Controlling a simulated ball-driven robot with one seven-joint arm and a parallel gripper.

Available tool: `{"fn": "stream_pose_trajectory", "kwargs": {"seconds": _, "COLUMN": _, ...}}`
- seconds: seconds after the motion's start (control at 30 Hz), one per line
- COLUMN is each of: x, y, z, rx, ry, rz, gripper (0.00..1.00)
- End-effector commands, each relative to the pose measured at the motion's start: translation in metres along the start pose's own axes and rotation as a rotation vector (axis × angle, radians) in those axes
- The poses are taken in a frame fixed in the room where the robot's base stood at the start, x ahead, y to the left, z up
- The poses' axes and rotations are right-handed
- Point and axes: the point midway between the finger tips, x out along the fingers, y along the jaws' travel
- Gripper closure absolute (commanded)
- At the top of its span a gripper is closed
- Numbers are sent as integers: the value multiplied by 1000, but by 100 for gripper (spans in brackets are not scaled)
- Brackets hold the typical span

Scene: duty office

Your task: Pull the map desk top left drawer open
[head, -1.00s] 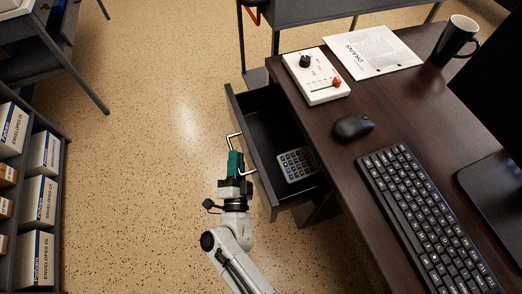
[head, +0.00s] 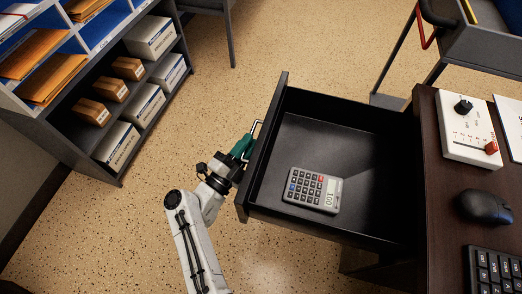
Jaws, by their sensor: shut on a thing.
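The map desk (head: 430,180) has a dark brown top at the right of the head view. Its top left drawer (head: 365,125) is pulled well out to the left, with its dark inside showing. A grey calculator (head: 312,190) lies flat on the drawer floor near the front. The drawer's bar handle (head: 255,128) is on the outer face of the drawer front. My gripper (head: 245,146), with green fingers, is shut on the handle. The fingertips are partly hidden by the handle and the drawer front.
A control box (head: 466,128) and a mouse (head: 484,207) are on the desk top. A shelf unit (head: 110,85) with boxes and envelopes stands at the upper left. A grey cart (head: 470,45) stands at the upper right. Speckled floor is clear between shelf and drawer.

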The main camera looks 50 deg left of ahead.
Motion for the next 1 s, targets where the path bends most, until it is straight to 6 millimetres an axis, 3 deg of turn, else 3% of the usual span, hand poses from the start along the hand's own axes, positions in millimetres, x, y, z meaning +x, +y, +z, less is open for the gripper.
{"fn": "stream_pose_trajectory", "kwargs": {"seconds": 0.47, "x": -3, "y": 0, "z": 5, "rx": -3, "ry": -3, "rz": 4, "gripper": 100}}
{"fn": "stream_pose_trajectory", "kwargs": {"seconds": 0.5, "x": -3, "y": 0, "z": 5, "rx": -3, "ry": -3, "rz": 4, "gripper": 82}}
{"fn": "stream_pose_trajectory", "kwargs": {"seconds": 0.53, "x": -3, "y": -1, "z": 5, "rx": -2, "ry": -3, "rz": 4, "gripper": 79}}
{"fn": "stream_pose_trajectory", "kwargs": {"seconds": 0.83, "x": -4, "y": -2, "z": 5, "rx": -1, "ry": -2, "rz": 1, "gripper": 78}}
{"fn": "stream_pose_trajectory", "kwargs": {"seconds": 1.0, "x": -23, "y": -3, "z": 5, "rx": -1, "ry": -4, "rz": 1, "gripper": 78}}
